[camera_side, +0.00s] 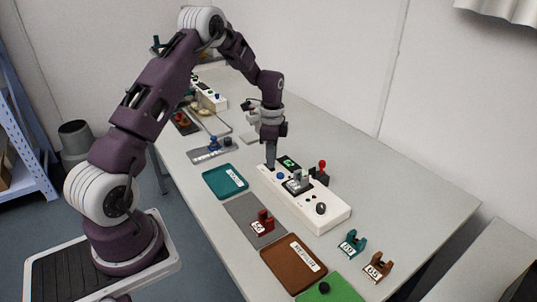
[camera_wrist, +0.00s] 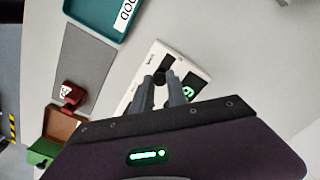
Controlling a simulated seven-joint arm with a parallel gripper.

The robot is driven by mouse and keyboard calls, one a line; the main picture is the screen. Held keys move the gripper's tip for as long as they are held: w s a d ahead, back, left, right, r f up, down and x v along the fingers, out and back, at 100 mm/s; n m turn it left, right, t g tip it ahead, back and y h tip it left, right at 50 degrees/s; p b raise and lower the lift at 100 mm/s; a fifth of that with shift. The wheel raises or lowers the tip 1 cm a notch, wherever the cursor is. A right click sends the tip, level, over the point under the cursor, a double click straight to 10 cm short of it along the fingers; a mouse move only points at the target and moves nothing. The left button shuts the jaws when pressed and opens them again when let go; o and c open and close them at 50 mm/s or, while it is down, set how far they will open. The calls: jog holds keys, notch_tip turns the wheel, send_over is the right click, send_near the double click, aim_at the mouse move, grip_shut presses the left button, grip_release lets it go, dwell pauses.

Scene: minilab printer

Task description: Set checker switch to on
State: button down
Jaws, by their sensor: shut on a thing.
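A white control box (camera_side: 335,213) stands on the table. My gripper (camera_side: 270,166) points down at the box's far end. In the wrist view its fingers (camera_wrist: 167,86) are shut on a small black switch knob (camera_wrist: 160,76) beside the display (camera_wrist: 190,92). The fingers partly hide this knob, and its setting and small label cannot be read.
A teal tray (camera_side: 212,191), grey mat (camera_side: 240,208) with a red block (camera_side: 262,224), brown tray (camera_side: 285,262) and green tray (camera_side: 330,292) line the left edge. Teal (camera_side: 352,244) and brown (camera_side: 378,267) pieces stand near the box.

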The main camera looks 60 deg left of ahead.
jog(key=shift+d, duration=0.25)
jog(key=c, duration=1.3)
grip_release()
jog(key=shift+r, duration=0.1)
